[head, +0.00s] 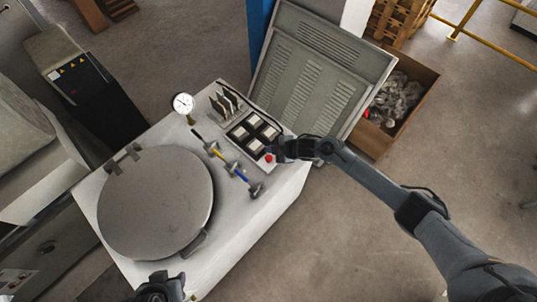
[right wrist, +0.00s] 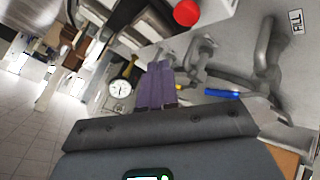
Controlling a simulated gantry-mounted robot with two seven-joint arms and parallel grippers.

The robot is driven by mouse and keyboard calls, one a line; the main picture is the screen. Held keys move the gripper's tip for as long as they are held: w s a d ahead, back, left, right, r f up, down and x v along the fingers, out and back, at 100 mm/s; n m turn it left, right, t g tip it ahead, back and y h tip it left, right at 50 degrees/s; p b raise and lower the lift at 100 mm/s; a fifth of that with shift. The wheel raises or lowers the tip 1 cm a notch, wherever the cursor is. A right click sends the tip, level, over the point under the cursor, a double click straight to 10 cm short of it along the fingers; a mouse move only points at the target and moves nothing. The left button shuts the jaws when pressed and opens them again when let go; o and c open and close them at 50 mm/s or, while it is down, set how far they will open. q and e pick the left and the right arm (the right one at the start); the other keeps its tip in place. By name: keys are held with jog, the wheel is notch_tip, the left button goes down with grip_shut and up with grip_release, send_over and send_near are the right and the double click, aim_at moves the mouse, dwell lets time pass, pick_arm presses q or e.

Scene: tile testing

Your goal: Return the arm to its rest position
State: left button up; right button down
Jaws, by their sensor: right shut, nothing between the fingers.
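My right gripper (head: 277,150) is at the right edge of the white testing machine (head: 245,225), beside the red button (head: 268,158) and the black tray of pale tiles (head: 262,128). In the right wrist view its fingers (right wrist: 156,85) are together with nothing between them. The red button (right wrist: 187,13) shows beyond them, apart from the fingertips in that picture. My right arm reaches in from the lower right. A dark part of my left arm (head: 162,288) shows at the bottom edge; its fingers cannot be made out.
A round grey lid (head: 155,200) lies shut on the machine. Valve handles with yellow (head: 212,148) and blue (head: 236,170) grips and a dial gauge (head: 184,103) stand up from its top. A louvred panel (head: 310,75) and a box of scrap (head: 400,100) are behind. The floor at right is clear.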

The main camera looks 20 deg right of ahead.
jog(key=shift+r, duration=0.6)
pick_arm(q)
jog(key=shift+r, duration=0.55)
jog(key=shift+a, duration=0.1)
pick_arm(e)
jog(key=shift+f, duration=0.1)
